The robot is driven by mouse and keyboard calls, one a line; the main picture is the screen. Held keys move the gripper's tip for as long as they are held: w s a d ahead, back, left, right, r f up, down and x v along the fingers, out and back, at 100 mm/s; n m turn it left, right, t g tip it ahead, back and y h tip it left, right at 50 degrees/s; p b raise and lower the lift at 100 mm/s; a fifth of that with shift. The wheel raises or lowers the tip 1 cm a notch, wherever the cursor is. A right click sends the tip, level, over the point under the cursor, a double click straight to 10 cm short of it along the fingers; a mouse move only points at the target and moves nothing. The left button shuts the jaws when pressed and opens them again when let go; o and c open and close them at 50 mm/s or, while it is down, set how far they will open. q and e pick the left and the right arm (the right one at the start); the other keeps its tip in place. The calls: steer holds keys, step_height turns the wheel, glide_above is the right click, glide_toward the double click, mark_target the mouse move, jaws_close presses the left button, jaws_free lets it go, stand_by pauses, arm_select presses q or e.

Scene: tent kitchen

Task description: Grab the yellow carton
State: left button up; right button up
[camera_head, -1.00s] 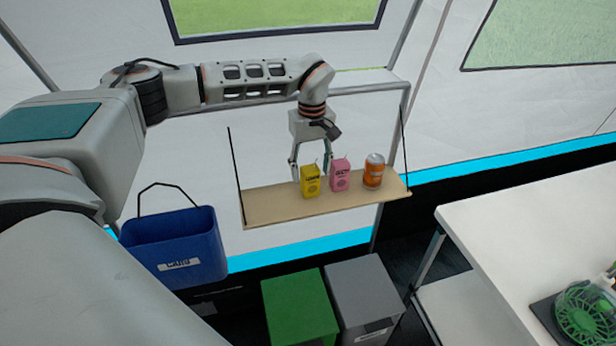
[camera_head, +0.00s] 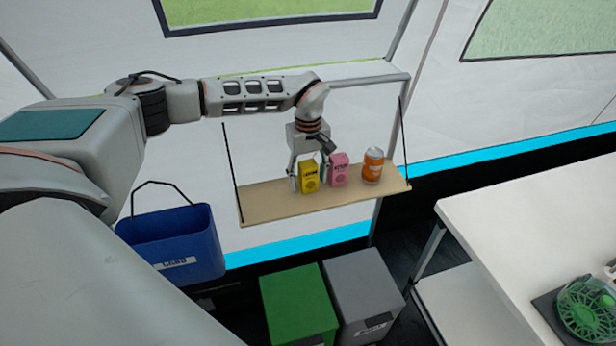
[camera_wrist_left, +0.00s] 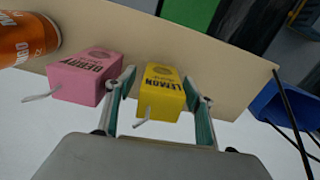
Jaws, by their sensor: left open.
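The yellow carton (camera_head: 309,178), marked LEMON, stands upright on a hanging wooden shelf (camera_head: 270,205). My left gripper (camera_head: 308,181) is open, with one finger on each side of the carton. In the left wrist view the yellow carton (camera_wrist_left: 162,92) sits between the two fingers of the left gripper (camera_wrist_left: 160,98). A small gap shows beside the left finger; whether the right finger touches the carton I cannot tell. My right gripper is not in view.
A pink carton (camera_head: 339,170) stands close to the right of the yellow one, then an orange can (camera_head: 372,166). A blue bucket (camera_head: 175,240), a green bin (camera_head: 298,305) and a grey bin (camera_head: 363,290) are below. A white table (camera_head: 530,215) is at right.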

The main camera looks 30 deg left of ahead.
arm_select(q)
steer(key=shift+f, duration=0.6)
steer(key=c, duration=0.9)
steer(key=shift+r, duration=0.15)
